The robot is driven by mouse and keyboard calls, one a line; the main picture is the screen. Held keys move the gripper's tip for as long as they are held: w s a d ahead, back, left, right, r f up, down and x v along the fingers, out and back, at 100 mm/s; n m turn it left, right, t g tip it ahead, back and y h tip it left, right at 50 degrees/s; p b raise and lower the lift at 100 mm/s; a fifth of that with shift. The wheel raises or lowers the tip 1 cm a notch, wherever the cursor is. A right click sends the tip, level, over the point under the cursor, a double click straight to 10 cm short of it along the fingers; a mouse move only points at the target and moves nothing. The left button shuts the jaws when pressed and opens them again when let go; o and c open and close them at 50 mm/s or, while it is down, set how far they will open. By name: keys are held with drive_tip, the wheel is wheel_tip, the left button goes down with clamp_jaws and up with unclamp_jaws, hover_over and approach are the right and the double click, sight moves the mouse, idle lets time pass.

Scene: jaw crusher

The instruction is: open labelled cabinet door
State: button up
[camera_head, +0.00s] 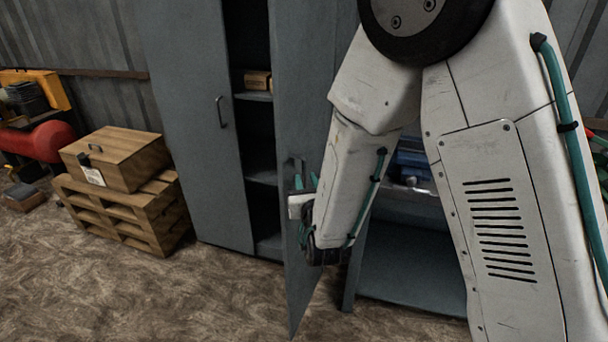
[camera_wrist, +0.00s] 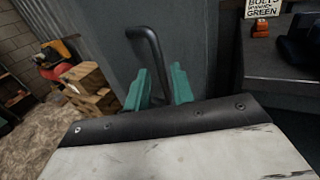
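The tall grey cabinet has its left door (camera_head: 195,120) shut and its right door (camera_head: 300,90) swung outward. Dark shelves (camera_head: 262,178) show in the gap. I see no label on either door. My gripper (camera_head: 302,185) is at the right door's handle, partly hidden by my forearm in the head view. In the wrist view, the dark bar handle (camera_wrist: 150,50) passes between the two teal fingers of my gripper (camera_wrist: 160,85). The fingers are apart, with a gap beside the bar; contact is not clear.
A small box (camera_head: 257,80) sits on a cabinet shelf. A wooden crate (camera_head: 115,157) on stacked pallets (camera_head: 130,215) stands left. A workbench (camera_head: 415,265) is right of the door. A sign reading "BOLTS", "GREEN" (camera_wrist: 263,9) hangs above it. The floor in front is clear.

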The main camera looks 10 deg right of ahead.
drive_tip(key=shift+s+d, duration=0.1)
drive_tip(key=shift+s, duration=1.7)
